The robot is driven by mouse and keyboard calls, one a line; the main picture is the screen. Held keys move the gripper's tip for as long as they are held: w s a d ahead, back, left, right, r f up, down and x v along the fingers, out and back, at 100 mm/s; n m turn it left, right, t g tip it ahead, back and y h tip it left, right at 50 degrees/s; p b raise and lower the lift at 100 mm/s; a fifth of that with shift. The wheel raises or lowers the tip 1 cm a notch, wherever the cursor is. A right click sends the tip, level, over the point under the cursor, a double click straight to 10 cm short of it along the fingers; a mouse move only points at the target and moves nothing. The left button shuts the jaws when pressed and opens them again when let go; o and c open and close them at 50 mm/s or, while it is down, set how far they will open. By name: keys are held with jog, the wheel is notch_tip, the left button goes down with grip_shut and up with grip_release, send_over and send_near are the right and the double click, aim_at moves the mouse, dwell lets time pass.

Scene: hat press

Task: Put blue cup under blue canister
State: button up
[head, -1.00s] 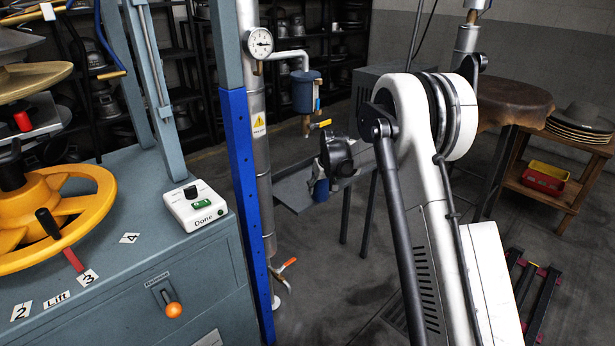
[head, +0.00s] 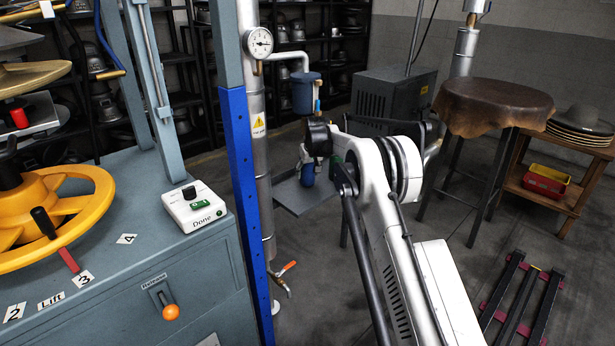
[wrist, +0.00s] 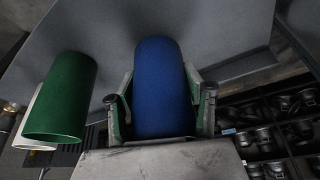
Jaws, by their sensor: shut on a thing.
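The blue canister (head: 306,92) hangs on the pipe in the head view, its lower spout partly hidden by my arm. The blue cup (head: 307,175) is below it in the picture, over the grey shelf (head: 320,195). I cannot tell whether the cup touches the shelf or is exactly in line with the spout. In the wrist view the blue cup (wrist: 163,88) is between both fingers of my gripper (wrist: 162,105), which is shut on it. A green cup (wrist: 65,97) stands left of the gripper, apart from it.
A white cup (wrist: 32,125) is partly hidden behind the green one. The blue post (head: 245,190) and pipe with the gauge (head: 258,42) stand left of my arm. A leather-topped stool (head: 495,100) stands to the right. Open floor lies between.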

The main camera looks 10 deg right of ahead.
jog(key=shift+f, duration=0.55)
jog(key=shift+f, duration=0.2)
jog(key=o, duration=1.2)
